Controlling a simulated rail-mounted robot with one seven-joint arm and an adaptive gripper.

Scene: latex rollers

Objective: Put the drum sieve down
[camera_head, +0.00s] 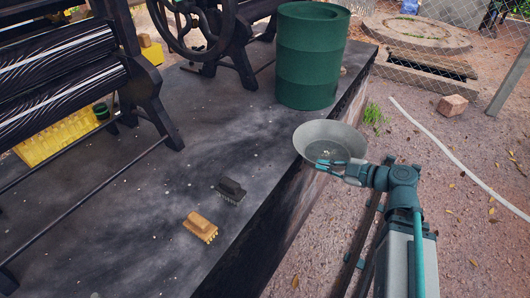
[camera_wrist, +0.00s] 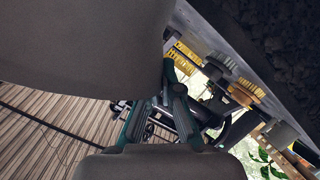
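The drum sieve (camera_head: 322,133) is a shallow, round grey pan at the right edge of the dark table, partly out past the edge. It sits close to the green drum. My gripper (camera_head: 327,166) is at the sieve's near rim and appears closed on it. In the wrist view a broad grey surface, apparently the sieve (camera_wrist: 80,45), fills the upper left, and my gripper's fingers (camera_wrist: 160,97) reach up to its edge. The sieve's underside is hidden in the head view, so I cannot tell whether it touches the table.
The dark tabletop (camera_head: 150,205) is largely clear in the middle. An orange brush (camera_head: 201,227) and a dark brush (camera_head: 231,189) lie on it. The green drum (camera_head: 310,55) stands behind the sieve. A roller machine (camera_head: 70,75) stands at the left, with a yellow crate (camera_head: 55,140) beneath.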

